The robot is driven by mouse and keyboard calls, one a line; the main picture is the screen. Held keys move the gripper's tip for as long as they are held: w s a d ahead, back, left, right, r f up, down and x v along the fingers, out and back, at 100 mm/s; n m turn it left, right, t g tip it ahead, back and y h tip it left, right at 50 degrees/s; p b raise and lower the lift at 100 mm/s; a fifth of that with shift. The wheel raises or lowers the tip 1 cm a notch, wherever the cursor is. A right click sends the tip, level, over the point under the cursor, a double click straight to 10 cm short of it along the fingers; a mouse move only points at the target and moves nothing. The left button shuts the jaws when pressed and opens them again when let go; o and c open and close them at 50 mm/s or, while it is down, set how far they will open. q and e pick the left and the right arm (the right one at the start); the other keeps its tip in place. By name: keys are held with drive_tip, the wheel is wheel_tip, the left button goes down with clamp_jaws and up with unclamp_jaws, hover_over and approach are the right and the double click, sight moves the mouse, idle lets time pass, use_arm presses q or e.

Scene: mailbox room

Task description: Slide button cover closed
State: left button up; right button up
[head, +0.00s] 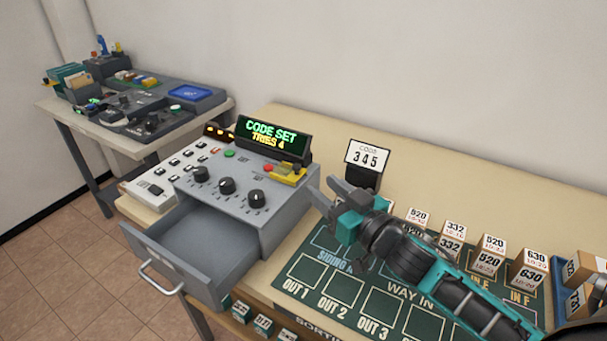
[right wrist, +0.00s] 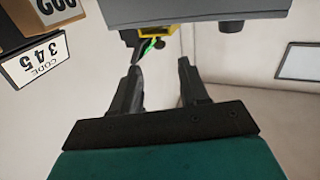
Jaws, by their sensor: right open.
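The yellow button cover (head: 288,174) sits on the top right of the grey control box (head: 235,197). A red button (head: 267,168) shows uncovered at its left. In the right wrist view the yellow cover (right wrist: 155,31) is seen at the edge of the box, ahead of the fingers, with a green glint beside it. My right gripper (head: 327,195) is open and empty, to the right of the box and apart from the cover. Its two spread fingers show in the right wrist view (right wrist: 160,82). My left gripper is not in view.
A display (head: 272,138) reading "CODE SET TRIES 4" stands behind the box. A code card reading 345 (head: 367,155) stands behind my right gripper. An open empty drawer (head: 205,245) juts out in front. Several numbered blocks stand on the green sorting board (head: 340,290) at right.

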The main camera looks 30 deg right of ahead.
sight(299, 169)
drive_tip(key=w, duration=0.2)
drive_tip(key=w+b, duration=0.1)
drive_tip(key=w, duration=0.2)
drive_tip(key=w+a, duration=0.1)
drive_tip(key=w, duration=0.1)
drive_tip(key=shift+w, duration=0.2)
clamp_jaws()
idle(0.5)
